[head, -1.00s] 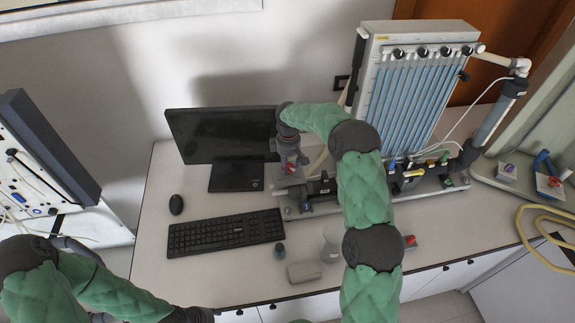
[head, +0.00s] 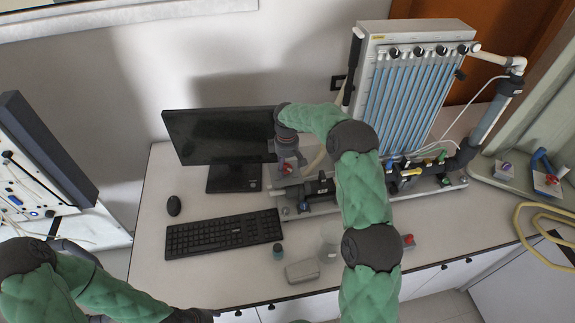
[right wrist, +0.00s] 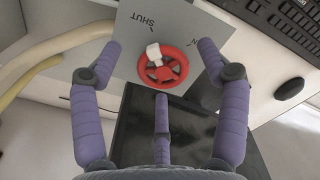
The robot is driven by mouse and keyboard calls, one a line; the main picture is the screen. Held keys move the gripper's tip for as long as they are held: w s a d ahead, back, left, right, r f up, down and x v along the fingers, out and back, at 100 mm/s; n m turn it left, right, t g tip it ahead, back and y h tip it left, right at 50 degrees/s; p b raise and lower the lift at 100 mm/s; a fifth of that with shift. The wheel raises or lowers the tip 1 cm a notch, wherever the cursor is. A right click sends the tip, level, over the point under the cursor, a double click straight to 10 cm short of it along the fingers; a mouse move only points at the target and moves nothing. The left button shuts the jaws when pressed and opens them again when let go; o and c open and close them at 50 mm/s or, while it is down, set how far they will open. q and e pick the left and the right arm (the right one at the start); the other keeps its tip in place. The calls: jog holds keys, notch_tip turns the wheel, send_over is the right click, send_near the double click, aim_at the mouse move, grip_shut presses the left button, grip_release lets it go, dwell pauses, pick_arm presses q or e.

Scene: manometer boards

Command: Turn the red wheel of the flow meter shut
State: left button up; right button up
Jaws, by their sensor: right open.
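The red wheel (right wrist: 163,66) of the flow meter shows near the middle of the right wrist view, with spokes and a white block on its rim. It sits on a grey plate marked SHUT (right wrist: 135,24); another label is partly hidden by a finger. My right gripper (right wrist: 161,62) is open, its three purple fingers spread around the wheel with gaps. In the head view my right gripper (head: 287,157) is small, left of the manometer board, beside the monitor. My left arm comes in at the lower left; its gripper is out of the picture.
The manometer board (head: 408,95) with blue tubes stands behind my right arm. The monitor (head: 220,135), keyboard (head: 224,234) and mouse (head: 174,206) are on the desk to the left. A grey case (head: 303,272) lies near the front edge. Pale hoses (right wrist: 60,52) run beside the plate.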

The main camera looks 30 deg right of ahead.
aim_at(288, 168)
notch_tip(288, 168, up, 12)
jog(key=shift+d, duration=0.15)
dwell(0.3)
dwell(0.4)
